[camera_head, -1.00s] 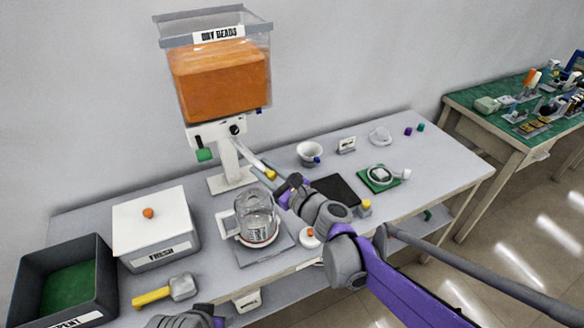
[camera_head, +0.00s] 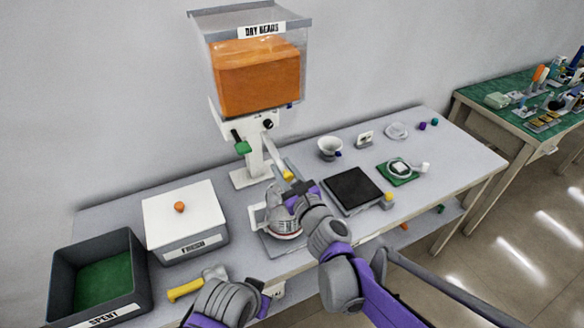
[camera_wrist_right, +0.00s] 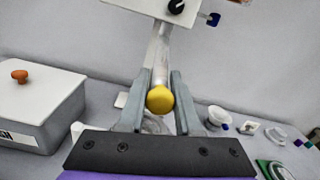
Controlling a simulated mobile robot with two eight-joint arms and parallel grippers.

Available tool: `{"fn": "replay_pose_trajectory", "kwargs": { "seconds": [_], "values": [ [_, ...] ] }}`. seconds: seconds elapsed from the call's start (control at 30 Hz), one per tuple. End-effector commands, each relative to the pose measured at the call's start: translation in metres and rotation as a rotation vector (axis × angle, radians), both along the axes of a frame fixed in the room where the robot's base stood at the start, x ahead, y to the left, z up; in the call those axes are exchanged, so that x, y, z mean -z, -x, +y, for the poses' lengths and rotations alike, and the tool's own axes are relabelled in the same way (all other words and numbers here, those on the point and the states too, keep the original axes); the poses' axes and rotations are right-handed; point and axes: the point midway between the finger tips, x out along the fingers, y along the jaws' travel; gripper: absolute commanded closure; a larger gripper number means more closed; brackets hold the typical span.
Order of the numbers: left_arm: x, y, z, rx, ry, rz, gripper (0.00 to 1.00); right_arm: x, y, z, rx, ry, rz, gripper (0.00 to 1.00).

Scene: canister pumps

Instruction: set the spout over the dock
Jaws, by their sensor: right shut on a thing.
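The spout (camera_head: 276,155) is a pale tube with a yellow tip, sloping down from the dry-beads dispenser. My right gripper (camera_head: 294,188) is shut on it near the tip. In the right wrist view the yellow tip (camera_wrist_right: 160,99) sits between the two grey fingers (camera_wrist_right: 161,88). A clear glass jar (camera_head: 278,222) stands on a grey plate (camera_head: 272,246) just below and in front, partly hidden by my right gripper. I cannot tell which part is the dock. My left gripper (camera_head: 266,294) shows only in part at the bottom edge; its fingers are unclear.
The dispenser's hopper (camera_head: 255,75) holds orange beads. Left are a white FRESH box (camera_head: 187,240), a dark SPENT bin (camera_head: 141,275) and a yellow-handled scoop (camera_head: 186,290). Right are a black pad (camera_head: 352,188), a white cup (camera_head: 330,147) and a green pad (camera_head: 390,178).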

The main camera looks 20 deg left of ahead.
Motion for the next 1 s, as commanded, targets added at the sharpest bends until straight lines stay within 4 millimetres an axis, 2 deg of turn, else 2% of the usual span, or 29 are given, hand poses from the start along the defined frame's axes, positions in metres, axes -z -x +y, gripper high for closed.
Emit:
{"fn": "replay_pose_trajectory", "kwargs": {
  "seconds": [0.47, 0.5, 0.67, 1.0],
  "values": [
    [-0.0003, -0.0001, 0.0000, 0.000, 0.000, 0.000, 0.50, 0.0004, 0.0024, 0.0039, -0.002, 0.002, -0.001, 1.00],
    [-0.0003, -0.0001, 0.0000, 0.000, 0.000, 0.000, 0.50, 0.0004, 0.0024, 0.0038, -0.002, 0.002, -0.001, 0.66],
    [-0.0003, -0.0001, 0.0000, 0.000, 0.000, 0.000, 0.50, 0.0002, 0.0023, 0.0037, -0.002, 0.001, 0.000, 0.38],
    [0.0000, 0.0000, 0.0000, 0.000, 0.000, 0.000, 0.50, 0.0001, 0.0039, 0.0009, -0.001, 0.001, -0.001, 0.38]
  ]
}}
